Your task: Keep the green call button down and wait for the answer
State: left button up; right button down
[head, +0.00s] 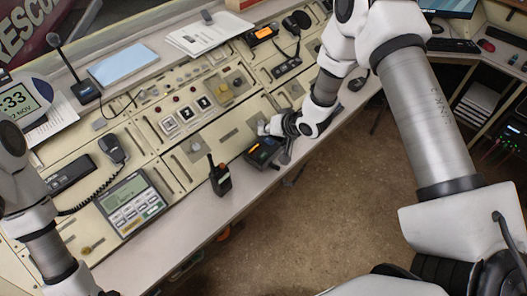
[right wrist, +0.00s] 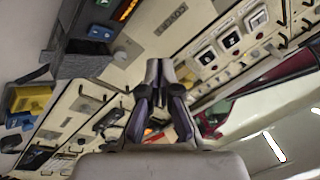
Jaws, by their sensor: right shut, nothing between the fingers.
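A dark intercom box (head: 265,150) with a small orange display sits near the console's front edge. I cannot clearly make out that button in the head view. My right gripper (head: 265,128) is at the box's far side and partly overlaps it in the head view. In the right wrist view the fingers (right wrist: 158,72) are shut and empty, and their tips appear to the right of the button. My left arm shows at the left, its gripper out of frame.
A walkie-talkie (head: 219,175) stands left of the box. A keypad phone (head: 131,203) with a grey screen lies further left. A desk microphone (head: 84,90), a handset (head: 112,148) and papers (head: 207,33) are on the console. Open floor lies in front.

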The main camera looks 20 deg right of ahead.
aim_at(265, 155)
dwell(0.3)
notch_tip(265, 155, down, 9)
jog(key=b, duration=0.6)
jog(key=shift+b, duration=0.35)
dwell(0.8)
jog(key=shift+f+b, duration=0.3)
jog(key=shift+f, duration=0.4)
dwell(0.6)
dwell(2.2)
jog(key=shift+r+p, duration=0.35)
jog(key=shift+r, duration=0.5)
